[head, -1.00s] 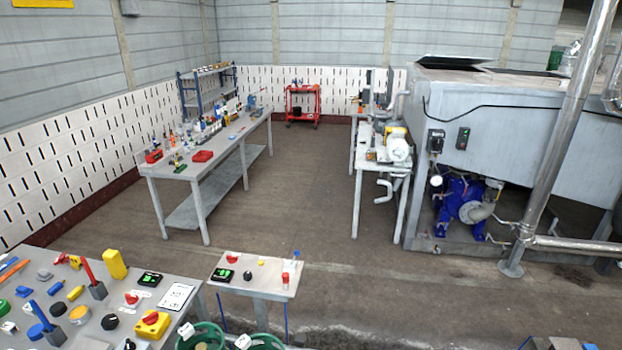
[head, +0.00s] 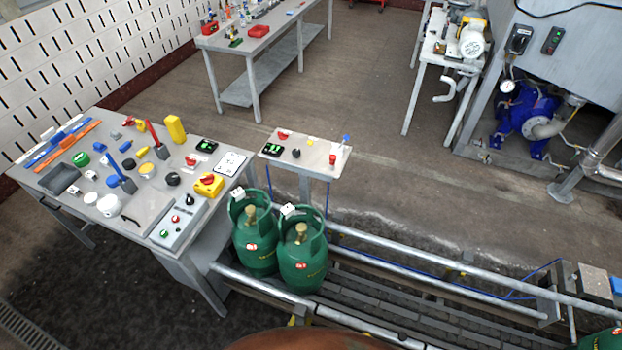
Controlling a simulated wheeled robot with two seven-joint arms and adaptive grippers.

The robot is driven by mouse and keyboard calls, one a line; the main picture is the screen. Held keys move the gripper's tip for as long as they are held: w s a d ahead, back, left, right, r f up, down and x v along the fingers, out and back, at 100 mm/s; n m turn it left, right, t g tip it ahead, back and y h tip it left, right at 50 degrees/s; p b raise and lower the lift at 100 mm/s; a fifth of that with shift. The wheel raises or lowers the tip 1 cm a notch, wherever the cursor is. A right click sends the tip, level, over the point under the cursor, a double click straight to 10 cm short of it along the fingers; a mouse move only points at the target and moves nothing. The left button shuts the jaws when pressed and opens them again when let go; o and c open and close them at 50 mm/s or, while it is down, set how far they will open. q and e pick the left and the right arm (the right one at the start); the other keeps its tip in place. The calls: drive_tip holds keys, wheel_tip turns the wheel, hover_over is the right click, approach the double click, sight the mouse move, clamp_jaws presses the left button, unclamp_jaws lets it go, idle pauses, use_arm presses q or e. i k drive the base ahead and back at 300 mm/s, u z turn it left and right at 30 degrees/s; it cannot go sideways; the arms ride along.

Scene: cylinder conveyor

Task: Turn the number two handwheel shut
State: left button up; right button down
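Two green gas cylinders stand upright side by side on the conveyor, the left one (head: 257,252) and the right one (head: 301,268). Each has a brass-coloured valve inside its collar, the left valve (head: 250,212) and the right valve (head: 301,232). A white tag sits at each collar, the left tag (head: 238,192) and the right tag (head: 289,209); I cannot read a number on either. I cannot make out a handwheel marked two. Part of another green cylinder (head: 603,340) shows at the bottom right corner. Neither of my grippers is in view.
A grey table (head: 75,190) with several switches, knobs and levers stands left of the cylinders. A small stand (head: 318,168) with buttons is behind them. The conveyor rail (head: 440,264) runs to the lower right. Open floor lies beyond.

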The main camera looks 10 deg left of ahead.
sight(301, 227)
drive_tip(key=k, duration=1.3)
drive_tip(key=u, duration=0.65)
drive_tip(key=i, duration=0.5)
drive_tip(key=u, duration=0.8)
drive_tip(key=i, duration=0.7)
drive_tip(key=z, duration=0.65)
drive_tip(key=i, duration=0.7)
drive_tip(key=z, duration=0.75)
